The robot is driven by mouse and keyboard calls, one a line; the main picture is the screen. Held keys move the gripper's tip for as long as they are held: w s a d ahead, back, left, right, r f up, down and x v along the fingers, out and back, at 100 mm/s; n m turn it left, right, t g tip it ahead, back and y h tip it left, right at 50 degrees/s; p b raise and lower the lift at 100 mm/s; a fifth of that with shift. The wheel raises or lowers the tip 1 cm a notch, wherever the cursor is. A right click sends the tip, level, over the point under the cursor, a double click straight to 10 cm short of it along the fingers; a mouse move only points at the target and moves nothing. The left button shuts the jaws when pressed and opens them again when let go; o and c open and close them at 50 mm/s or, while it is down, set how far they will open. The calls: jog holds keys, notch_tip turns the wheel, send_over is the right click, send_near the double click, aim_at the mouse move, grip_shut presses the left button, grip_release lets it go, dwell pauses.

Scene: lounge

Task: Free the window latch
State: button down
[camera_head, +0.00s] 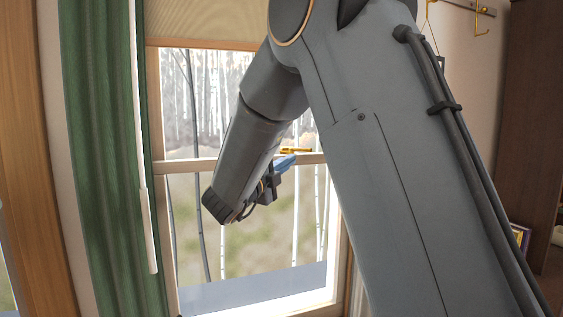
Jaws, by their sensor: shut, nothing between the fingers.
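The window (240,240) is in the middle of the view, with a pale frame and a horizontal rail (190,165) across it. A small yellow-gold latch (296,151) sits on this rail, just left of my upper arm. My gripper (287,163) is at the rail, close below and to the left of the latch. A blue part shows at its end. The gripper is shut and empty. I cannot tell whether it touches the latch.
A green curtain (95,150) hangs at the left of the window, with a white rod (148,230) beside it. A tan blind (205,20) covers the window's top. A brass hook (483,22) is on the wall at the right, near a dark wooden cabinet (530,120).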

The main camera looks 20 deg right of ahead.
aim_at(305, 150)
jog(key=p+x, duration=0.3)
jog(key=x, duration=0.4)
jog(key=shift+f, duration=0.1)
jog(key=shift+b, duration=0.3)
jog(key=shift+n+t+y, duration=0.3)
jog(key=shift+t+y, duration=0.1)
